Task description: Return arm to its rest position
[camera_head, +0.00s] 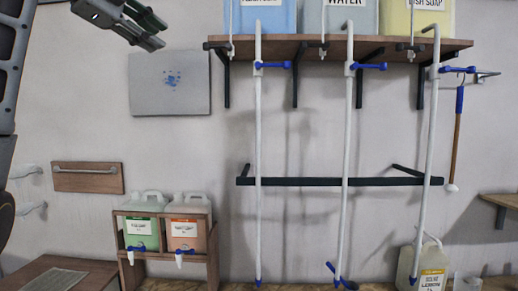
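My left arm (8,75) comes in at the left edge, dark and upright. Its gripper (158,34) hangs at the top left, above the grey wall panel with blue spots (168,84). The two dark fingers are apart with nothing visible between them. The top of the gripper is cut off by the frame. My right gripper and arm are not in view.
A wooden shelf (390,48) bears blue, grey and yellow drums. White pipes with blue valves (258,150) run down from it. Two jugs sit in a wooden rack (214,248) below. A lemon jug (432,262) stands at lower right.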

